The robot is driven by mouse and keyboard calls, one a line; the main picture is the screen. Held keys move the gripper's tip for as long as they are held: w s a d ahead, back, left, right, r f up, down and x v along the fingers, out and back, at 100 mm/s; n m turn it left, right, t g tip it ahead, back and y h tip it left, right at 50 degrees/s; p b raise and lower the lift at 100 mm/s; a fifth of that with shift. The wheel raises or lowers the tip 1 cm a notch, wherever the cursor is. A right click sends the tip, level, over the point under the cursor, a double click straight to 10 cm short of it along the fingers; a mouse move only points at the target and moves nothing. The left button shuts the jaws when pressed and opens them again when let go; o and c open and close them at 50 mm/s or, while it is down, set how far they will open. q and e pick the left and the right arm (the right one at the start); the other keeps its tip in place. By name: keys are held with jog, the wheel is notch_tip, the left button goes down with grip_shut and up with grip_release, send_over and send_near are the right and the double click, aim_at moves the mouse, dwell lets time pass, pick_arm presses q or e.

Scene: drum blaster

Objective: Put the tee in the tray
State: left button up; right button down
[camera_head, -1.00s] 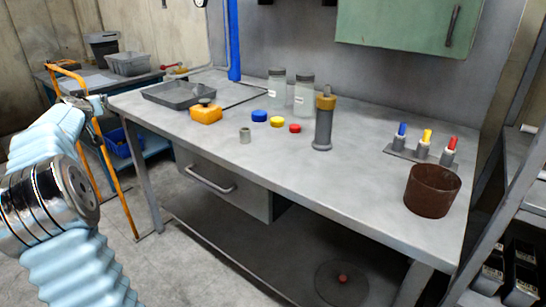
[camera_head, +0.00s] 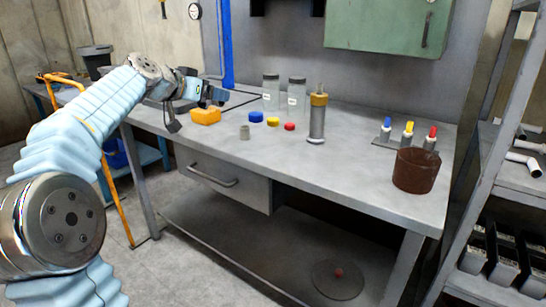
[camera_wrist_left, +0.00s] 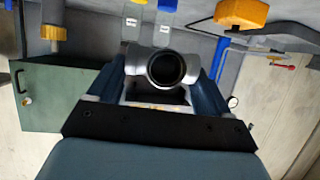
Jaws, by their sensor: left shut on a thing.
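My left gripper (camera_head: 216,96) is over the back left part of the workbench, beyond the orange block. In the left wrist view a grey pipe tee (camera_wrist_left: 164,68), with a round dark opening facing the camera, sits between the fingers of my left gripper (camera_wrist_left: 161,84), which is shut on it. In the head view the tee is too small and covered to make out. The grey tray (camera_head: 152,103) lies at the bench's back left, mostly hidden behind my left arm. My right gripper is not in view.
The orange block (camera_head: 205,116) stands near the gripper. A brown pot (camera_head: 416,171) stands right.

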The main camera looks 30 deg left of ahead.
pick_arm(q)
jog(key=d, duration=0.3)
jog(key=shift+d+r+m+h, duration=0.15)
jog(key=shift+m+h, duration=0.25)
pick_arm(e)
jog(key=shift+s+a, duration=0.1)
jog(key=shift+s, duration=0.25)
